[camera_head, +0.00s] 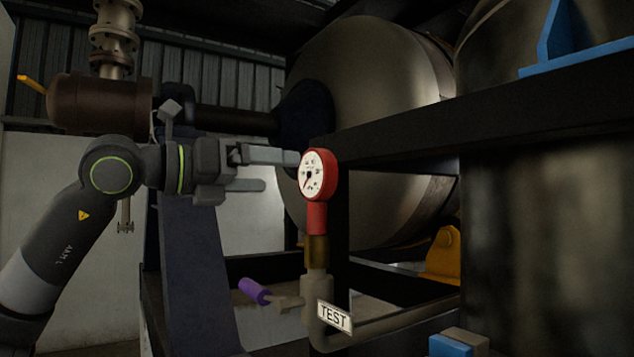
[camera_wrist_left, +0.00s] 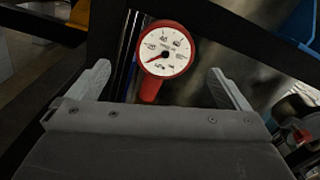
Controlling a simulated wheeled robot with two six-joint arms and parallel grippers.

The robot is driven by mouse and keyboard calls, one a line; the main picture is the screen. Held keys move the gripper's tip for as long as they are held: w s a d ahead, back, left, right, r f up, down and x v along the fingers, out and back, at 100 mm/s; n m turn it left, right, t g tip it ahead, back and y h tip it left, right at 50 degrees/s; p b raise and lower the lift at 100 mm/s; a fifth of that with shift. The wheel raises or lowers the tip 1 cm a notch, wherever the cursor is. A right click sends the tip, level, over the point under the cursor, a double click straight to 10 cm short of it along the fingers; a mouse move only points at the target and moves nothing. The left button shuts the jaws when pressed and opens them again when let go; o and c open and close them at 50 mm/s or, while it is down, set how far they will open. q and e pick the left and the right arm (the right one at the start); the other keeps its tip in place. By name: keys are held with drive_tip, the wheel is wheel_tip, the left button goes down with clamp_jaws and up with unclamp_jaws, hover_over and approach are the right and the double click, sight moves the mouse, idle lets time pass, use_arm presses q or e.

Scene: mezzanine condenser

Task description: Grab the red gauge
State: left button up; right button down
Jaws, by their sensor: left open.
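In the left wrist view the gauge (camera_wrist_left: 167,49) shows between and beyond the two fingers, dial facing the camera. My left gripper (camera_head: 281,171) is open and empty, just left of the gauge. Its upper fingertip appears right at the dial's left edge; I cannot tell whether it touches. My right gripper is not in view.
Below the gauge are a pipe with a purple-handled valve (camera_head: 254,291) and a "TEST" tag (camera_head: 334,317). A dark horizontal beam (camera_head: 480,125) runs right of the gauge. A large metal tank (camera_head: 375,90) stands behind.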

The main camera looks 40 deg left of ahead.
sight(311, 174)
use_arm(q)
drive_tip(key=p+x, duration=0.2)
drive_tip(key=x, duration=0.1)
drive_tip(key=shift+w+d, duration=0.15)
drive_tip(key=shift+w, duration=0.2)
drive_tip(key=shift+w+d+p, duration=0.15)
drive_tip(key=shift+p, duration=0.15)
drive_tip(key=p+x, duration=0.3)
drive_tip(key=shift+d+r+p, duration=0.1)
drive_tip(key=shift+d+p, duration=0.2)
drive_tip(key=shift+d, duration=0.1)
drive_tip(key=shift+p+x, duration=0.45)
drive_tip(key=shift+x, duration=0.35)
drive_tip(key=shift+f, duration=0.25)
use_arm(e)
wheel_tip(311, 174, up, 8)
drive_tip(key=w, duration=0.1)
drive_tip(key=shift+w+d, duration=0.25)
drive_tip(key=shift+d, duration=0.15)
use_arm(q)
drive_tip(key=shift+a, duration=0.1)
drive_tip(key=c, duration=1.2)
drive_tip(key=shift+c, duration=0.5)
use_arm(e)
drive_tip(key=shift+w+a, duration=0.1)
use_arm(q)
drive_tip(key=shift+r, duration=0.2)
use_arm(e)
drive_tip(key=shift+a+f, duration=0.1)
